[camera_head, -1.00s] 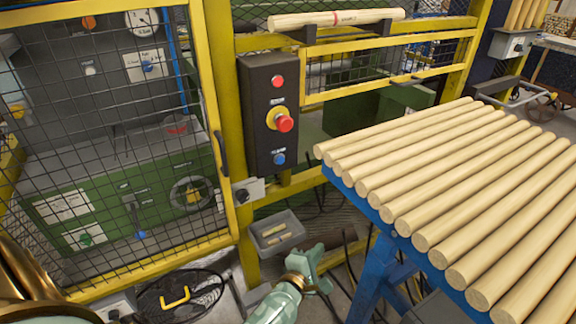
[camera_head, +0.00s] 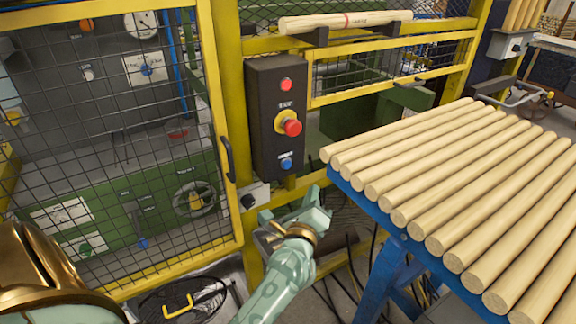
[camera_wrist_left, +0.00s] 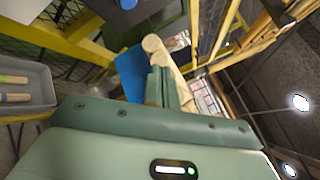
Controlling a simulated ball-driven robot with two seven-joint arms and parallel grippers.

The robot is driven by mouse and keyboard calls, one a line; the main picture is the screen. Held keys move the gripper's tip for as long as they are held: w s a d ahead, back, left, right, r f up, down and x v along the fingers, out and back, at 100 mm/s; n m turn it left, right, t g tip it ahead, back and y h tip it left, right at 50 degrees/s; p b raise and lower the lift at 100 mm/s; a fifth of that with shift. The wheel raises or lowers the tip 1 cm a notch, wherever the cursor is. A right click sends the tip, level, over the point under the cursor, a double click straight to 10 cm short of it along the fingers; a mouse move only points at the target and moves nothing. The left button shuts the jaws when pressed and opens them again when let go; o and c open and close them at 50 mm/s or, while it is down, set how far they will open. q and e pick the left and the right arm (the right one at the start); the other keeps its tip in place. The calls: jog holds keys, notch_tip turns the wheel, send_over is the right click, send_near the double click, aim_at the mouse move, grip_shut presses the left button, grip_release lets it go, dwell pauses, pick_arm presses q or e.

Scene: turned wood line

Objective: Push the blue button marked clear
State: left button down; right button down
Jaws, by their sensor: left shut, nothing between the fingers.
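The blue button (camera_head: 286,163) is the lowest control on a dark upright box (camera_head: 266,120) fixed to a yellow post. Its label is too small to read. My left gripper (camera_head: 322,203) is below and slightly right of the button, apart from it. In the left wrist view its fingers (camera_wrist_left: 165,87) are together with nothing between them. A dark box corner with a blue spot (camera_wrist_left: 128,4), likely the button, shows at the top of that view. My right gripper is not in view.
Above the blue button sit a red emergency knob (camera_head: 292,127) on yellow and a small red button (camera_head: 286,85). A blue rack (camera_head: 350,188) of wooden rods stands close at right. A yellow mesh door (camera_head: 222,120) is at left. A grey bin (camera_wrist_left: 28,88) shows in the wrist view.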

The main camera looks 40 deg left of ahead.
aim_at(287, 165)
pick_arm(q)
jog(key=w+a, duration=0.3)
jog(key=a, duration=0.5)
jog(key=shift+w+p, duration=0.2)
jog(key=shift+p, duration=0.15)
jog(key=shift+a, duration=0.1)
dwell(1.8)
jog(key=shift+w+a, duration=0.15)
jog(key=shift+a, duration=0.15)
jog(key=shift+w+a, duration=0.15)
jog(key=shift+a, duration=0.2)
dwell(0.6)
jog(key=shift+d, duration=0.15)
jog(key=shift+s+d, duration=0.35)
jog(key=shift+d, duration=0.25)
